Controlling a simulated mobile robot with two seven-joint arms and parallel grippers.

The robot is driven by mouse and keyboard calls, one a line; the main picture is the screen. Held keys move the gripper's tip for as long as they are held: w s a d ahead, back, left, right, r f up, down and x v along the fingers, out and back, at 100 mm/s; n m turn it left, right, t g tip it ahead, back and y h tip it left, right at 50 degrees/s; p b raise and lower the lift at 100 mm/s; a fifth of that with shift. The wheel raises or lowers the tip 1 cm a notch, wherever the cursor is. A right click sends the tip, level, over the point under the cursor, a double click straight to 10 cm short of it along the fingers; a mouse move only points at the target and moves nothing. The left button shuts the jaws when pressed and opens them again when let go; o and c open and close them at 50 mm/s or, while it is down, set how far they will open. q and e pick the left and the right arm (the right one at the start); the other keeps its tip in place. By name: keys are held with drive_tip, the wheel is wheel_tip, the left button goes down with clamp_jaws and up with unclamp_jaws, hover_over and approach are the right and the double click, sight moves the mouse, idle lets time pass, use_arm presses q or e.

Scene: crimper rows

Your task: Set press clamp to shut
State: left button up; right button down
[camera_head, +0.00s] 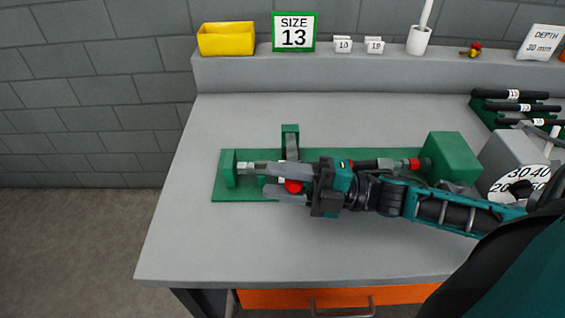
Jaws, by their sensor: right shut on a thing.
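The press clamp has a long green base (225,193) lying on the grey bench. A green post (290,131) stands at its back edge and a green block (452,157) at its right end. A red knob (293,187) shows at the clamp's middle. My right gripper (276,182) reaches in from the right, low over the base, with its fingers around the red knob, shut on it. The gripper and arm cover much of the clamp, so the lever's position is hard to tell. My left gripper is not in view.
A raised ledge at the back holds a yellow bin (226,39), a SIZE 13 sign (293,32), small number blocks and a white cup (419,40). Black-handled tools (515,107) and a grey dial box (512,160) stand at right. The bench's front left is clear.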

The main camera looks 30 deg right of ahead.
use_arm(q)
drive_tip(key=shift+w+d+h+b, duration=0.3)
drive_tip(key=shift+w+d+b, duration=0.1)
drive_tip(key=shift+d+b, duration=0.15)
use_arm(e)
drive_tip(key=shift+s+a+f+n, duration=0.1)
drive_tip(key=shift+f+n, duration=0.35)
drive_tip(key=shift+f, duration=0.2)
drive_tip(key=shift+s+a+f+n, duration=0.1)
drive_tip(key=shift+f+n, duration=0.35)
drive_tip(key=shift+f, duration=0.15)
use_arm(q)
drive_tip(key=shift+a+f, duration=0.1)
use_arm(e)
drive_tip(key=c, duration=0.8)
unclamp_jaws()
use_arm(q)
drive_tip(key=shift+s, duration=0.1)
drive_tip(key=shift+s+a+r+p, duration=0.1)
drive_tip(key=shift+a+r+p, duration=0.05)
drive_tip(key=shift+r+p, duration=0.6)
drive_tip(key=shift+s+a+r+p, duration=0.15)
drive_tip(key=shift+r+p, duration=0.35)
drive_tip(key=shift+p, duration=0.4)
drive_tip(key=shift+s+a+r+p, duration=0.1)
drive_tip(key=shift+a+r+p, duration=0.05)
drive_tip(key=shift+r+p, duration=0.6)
use_arm(e)
drive_tip(key=shift+r, duration=10)
